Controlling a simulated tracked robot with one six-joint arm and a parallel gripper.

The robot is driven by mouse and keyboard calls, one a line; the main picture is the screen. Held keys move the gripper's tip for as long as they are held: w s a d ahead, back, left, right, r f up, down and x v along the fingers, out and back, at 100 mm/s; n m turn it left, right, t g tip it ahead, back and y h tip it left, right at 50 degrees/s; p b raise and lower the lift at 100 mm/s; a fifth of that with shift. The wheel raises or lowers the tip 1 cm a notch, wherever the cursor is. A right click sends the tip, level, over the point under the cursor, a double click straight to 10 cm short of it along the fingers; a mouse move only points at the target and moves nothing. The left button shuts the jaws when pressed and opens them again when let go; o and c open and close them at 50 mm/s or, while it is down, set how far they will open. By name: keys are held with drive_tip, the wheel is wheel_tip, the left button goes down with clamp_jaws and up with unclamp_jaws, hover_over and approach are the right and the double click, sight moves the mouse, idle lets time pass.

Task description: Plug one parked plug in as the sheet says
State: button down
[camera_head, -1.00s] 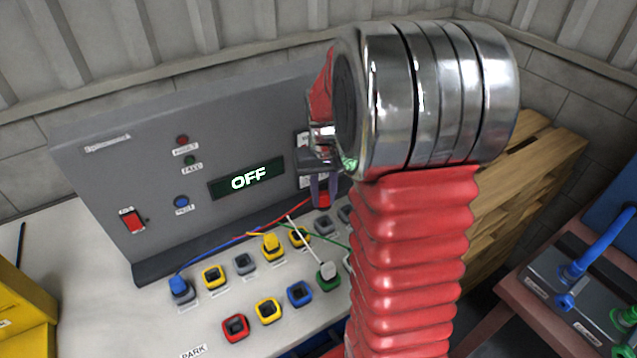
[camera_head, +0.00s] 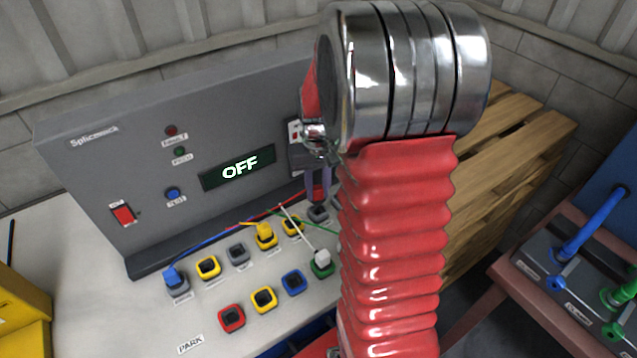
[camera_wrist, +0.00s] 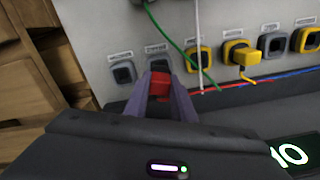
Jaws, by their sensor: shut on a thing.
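My gripper (camera_wrist: 160,88) is shut on a red plug (camera_wrist: 160,80), with a purple finger on each side. It is over the back socket row near a dark grey socket (camera_wrist: 158,67); I cannot tell whether the plug touches it. In the head view my gripper (camera_head: 318,182) is partly hidden by my arm. A blue plug (camera_head: 171,275) sits in a grey socket, a yellow plug (camera_head: 264,231) in a yellow socket, and a white plug (camera_head: 322,257) in the green socket (camera_head: 321,270). The red (camera_head: 232,329), yellow (camera_head: 263,310) and blue (camera_head: 293,294) front sockets are empty.
The grey panel (camera_head: 100,180) stands behind the sockets, its display (camera_head: 238,168) reading OFF. Green (camera_wrist: 168,40), white (camera_wrist: 199,50) and red (camera_wrist: 240,87) cables run close to my gripper. A wooden pallet (camera_head: 510,170) and a side bench (camera_head: 510,290) stand at right.

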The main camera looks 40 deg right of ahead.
sight(318, 200)
drive_tip(key=shift+f, duration=0.95)
drive_tip(key=shift+f, duration=1.3)
idle(0.7)
drive_tip(key=c, duration=1.4)
unclamp_jaws()
drive_tip(key=shift+r, duration=0.15)
wheel_tip(318, 200, up, 14)
drive_tip(key=shift+f, duration=0.25)
